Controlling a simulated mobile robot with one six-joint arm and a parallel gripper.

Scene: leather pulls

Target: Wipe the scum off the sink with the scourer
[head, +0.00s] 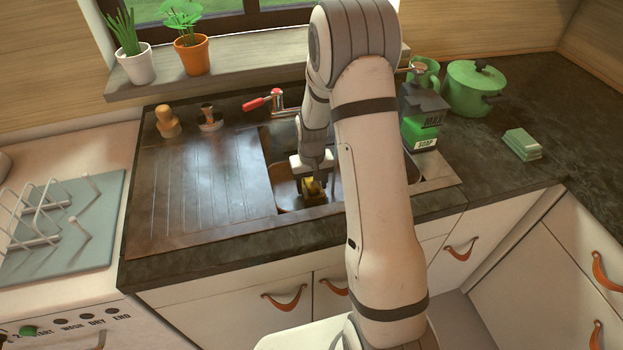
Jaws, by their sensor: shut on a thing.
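The metal sink (281,147) is set in the dark worktop under the window, with its ribbed drainboard (205,190) to the left of the basin. My gripper (312,190) reaches down into the basin and is shut on a small yellowish thing, likely the scourer (313,187). My arm covers much of the basin's right side. Whether the scourer touches the basin floor is hard to tell. Scum cannot be made out clearly; brownish tones show inside the basin.
A red-handled tap (262,101) stands behind the basin. Brushes (167,121) stand at the drainboard's back left. A green soap bottle (420,130), green pot (471,90) and green sponges (521,144) are on the right. The drainboard is clear. A dish rack (45,215) is far left.

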